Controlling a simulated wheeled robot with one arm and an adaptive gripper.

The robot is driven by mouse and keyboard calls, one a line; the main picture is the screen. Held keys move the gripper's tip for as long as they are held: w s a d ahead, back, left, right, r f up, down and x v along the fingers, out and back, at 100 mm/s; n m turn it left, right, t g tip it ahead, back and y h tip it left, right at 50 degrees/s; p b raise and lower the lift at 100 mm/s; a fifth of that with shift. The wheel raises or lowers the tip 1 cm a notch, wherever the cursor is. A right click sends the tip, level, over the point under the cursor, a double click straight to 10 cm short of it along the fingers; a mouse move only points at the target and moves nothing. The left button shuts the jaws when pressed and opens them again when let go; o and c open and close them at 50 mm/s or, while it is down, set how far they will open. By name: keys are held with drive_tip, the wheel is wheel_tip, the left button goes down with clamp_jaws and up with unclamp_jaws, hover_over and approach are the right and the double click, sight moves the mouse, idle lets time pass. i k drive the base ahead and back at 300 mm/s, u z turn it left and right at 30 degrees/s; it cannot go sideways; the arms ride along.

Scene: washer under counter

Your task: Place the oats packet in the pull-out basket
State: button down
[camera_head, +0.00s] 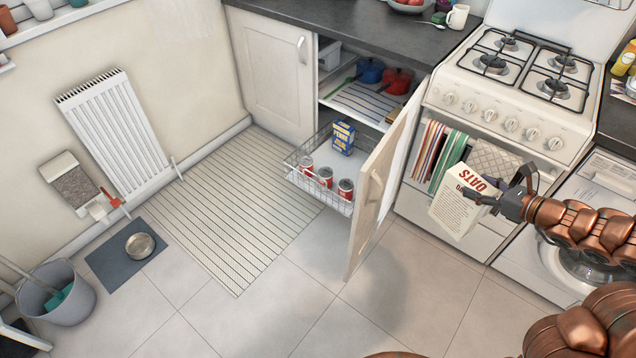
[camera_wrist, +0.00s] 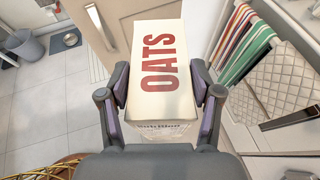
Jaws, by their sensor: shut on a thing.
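The oats packet (camera_head: 462,201) is a white box with red "OATS" lettering. My gripper (camera_head: 512,190) is shut on it and holds it in the air in front of the stove, tilted. In the wrist view the packet (camera_wrist: 158,70) sits between the two fingers of my gripper (camera_wrist: 160,100). The pull-out basket (camera_head: 335,203) is a wire basket drawn out low from the cupboard, to the left of the packet. It holds several red-and-white cans (camera_head: 325,176) and a blue-and-yellow box (camera_head: 343,137). The right part of the basket is hidden behind the cupboard door.
The open cupboard door (camera_head: 372,200) stands between my gripper and the basket. Red and blue pots (camera_head: 397,81) are on the shelf above. Striped towels (camera_head: 445,155) hang on the stove (camera_head: 510,90). The tiled floor (camera_head: 270,300) in front is clear.

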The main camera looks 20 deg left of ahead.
sight(325, 162)
drive_tip(key=u, duration=0.25)
drive_tip(key=k, duration=0.3)
drive_tip(key=u, duration=0.95)
drive_tip(key=i, duration=0.65)
drive_tip(key=u, duration=1.1)
drive_tip(key=i, duration=2)
drive_tip(key=z, duration=1.05)
drive_tip(key=i, duration=0.8)
drive_tip(key=z, duration=0.65)
